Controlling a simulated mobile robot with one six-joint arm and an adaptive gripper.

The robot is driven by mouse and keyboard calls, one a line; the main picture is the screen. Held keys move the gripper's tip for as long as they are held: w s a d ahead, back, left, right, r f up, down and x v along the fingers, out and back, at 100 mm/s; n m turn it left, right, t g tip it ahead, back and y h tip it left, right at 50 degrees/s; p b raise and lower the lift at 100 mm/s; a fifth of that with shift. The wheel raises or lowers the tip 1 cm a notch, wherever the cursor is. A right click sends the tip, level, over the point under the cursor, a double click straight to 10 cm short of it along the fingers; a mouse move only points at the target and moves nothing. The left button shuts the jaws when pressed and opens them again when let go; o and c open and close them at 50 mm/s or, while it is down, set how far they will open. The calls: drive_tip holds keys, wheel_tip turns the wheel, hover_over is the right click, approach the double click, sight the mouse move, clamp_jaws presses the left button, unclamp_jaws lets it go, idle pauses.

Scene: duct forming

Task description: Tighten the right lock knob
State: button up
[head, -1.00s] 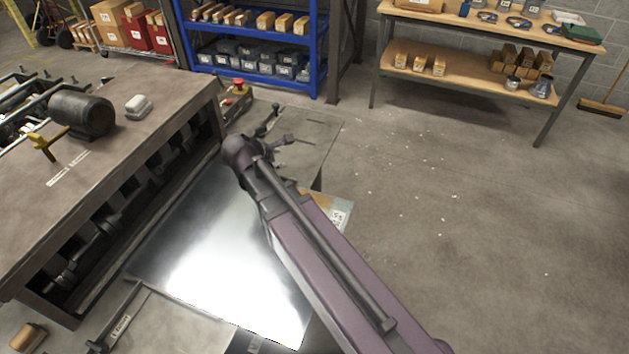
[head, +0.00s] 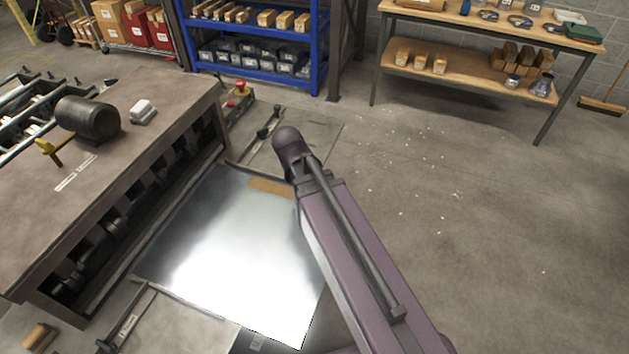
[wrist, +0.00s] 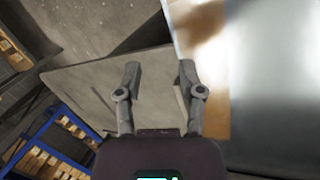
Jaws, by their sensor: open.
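In the head view, a dark guide bar (head: 258,137) with a small dark knob-like end (head: 277,110) lies on the table's far right wing; I cannot tell for sure that this end is the right lock knob. A similar bar (head: 125,318) is at the near left. A shiny metal sheet (head: 225,270) lies between them. In the wrist view, my gripper (wrist: 158,80) is open and empty, its two fingers apart above the grey wing plate (wrist: 80,85). The sheet (wrist: 280,90) is right of the fingers. No knob is clear between the fingers. In the head view my arm hides the gripper.
The machine bench (head: 130,95) with a dark cylinder (head: 88,120) and a yellow handle (head: 52,150) stands at the left. A red button (head: 240,86) is beyond the wing. Blue shelves (head: 255,72) and a wooden workbench (head: 470,80) stand behind.

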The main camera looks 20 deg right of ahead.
drive_tip(key=s+m, duration=0.1)
drive_tip(key=s+d+m+y, duration=0.1)
drive_tip(key=m, duration=0.1)
drive_tip(key=s+m+g+y+p, duration=0.1)
drive_tip(key=shift+d+r+m, duration=0.15)
drive_tip(key=shift+r+m, duration=0.1)
drive_tip(key=shift+m, duration=0.05)
drive_tip(key=shift+s, duration=0.15)
drive_tip(key=c, duration=0.6)
drive_tip(key=shift+s+d+m, duration=0.15)
drive_tip(key=shift+s+m, duration=0.1)
drive_tip(key=shift+m, duration=0.15)
clamp_jaws()
drive_tip(key=shift+s+f+m+g+y, duration=0.1)
drive_tip(key=shift+s+m+g+y, duration=0.3)
drive_tip(key=shift+s+m+y, duration=0.4)
drive_tip(key=shift+w, duration=0.15)
